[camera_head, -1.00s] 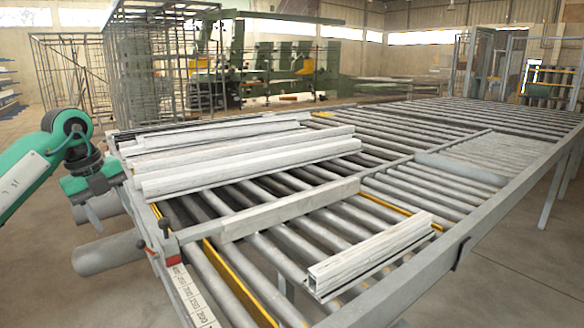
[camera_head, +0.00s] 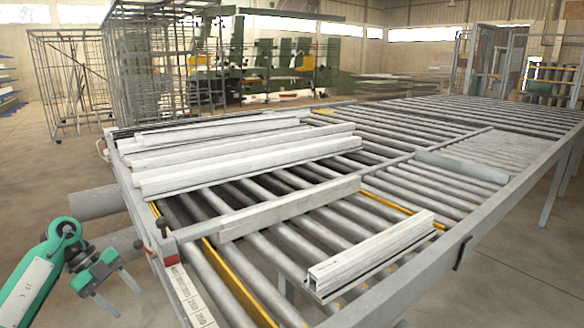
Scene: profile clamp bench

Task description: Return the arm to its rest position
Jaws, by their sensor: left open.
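My left arm comes in from the lower left, green and white. Its left gripper (camera_head: 121,291) is beside the near left corner of the roller bench, low and clear of it, with its fingers apart and nothing between them. A short aluminium profile (camera_head: 370,254) lies on the rollers at the near right. Several longer profiles (camera_head: 235,157) lie side by side across the far left part of the bench. My right gripper is not in the picture.
The roller bench (camera_head: 480,215) fills the middle and right. A grey bar (camera_head: 290,208) crosses its rollers, and a scale strip (camera_head: 190,297) runs along its left end. Grey tubes (camera_head: 95,203) stick out at left. Wire cages (camera_head: 160,75) stand behind. Floor at left is open.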

